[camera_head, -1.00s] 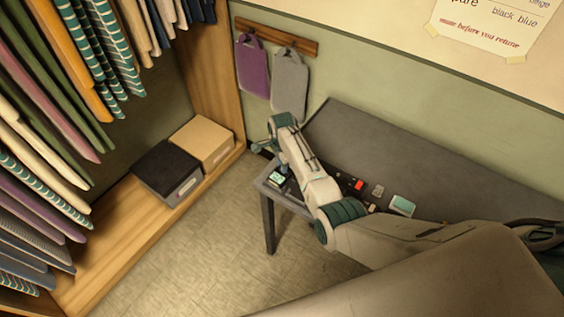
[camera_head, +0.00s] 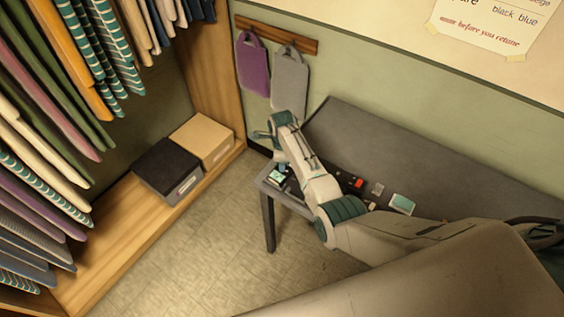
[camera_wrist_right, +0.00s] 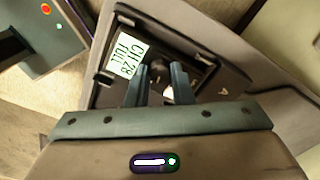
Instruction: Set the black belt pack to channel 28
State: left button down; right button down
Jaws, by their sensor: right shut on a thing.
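The black belt pack (camera_wrist_right: 105,85) lies on the grey table, its screen (camera_wrist_right: 128,57) reading "CH 28 FULL" in the right wrist view. In the head view the pack (camera_head: 276,177) is small, at the table's left end under my right wrist. My left gripper is in neither view.
The grey table (camera_head: 267,192) stands against the wall; a red item (camera_head: 359,183) and a pale-screened device (camera_head: 402,204) lie farther right on it. Purple and grey bags (camera_head: 252,66) hang behind. Two boxes (camera_head: 202,141) sit on the wooden shelf at left. Floor between is clear.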

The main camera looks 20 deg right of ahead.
jog(key=c, duration=1.5)
grip_release()
jog(key=shift+c, duration=0.2)
notch_tip(320, 180, up, 11)
jog(key=b, duration=0.3)
jog(key=shift+s+f, duration=0.1)
jog(key=shift+f, duration=0.05)
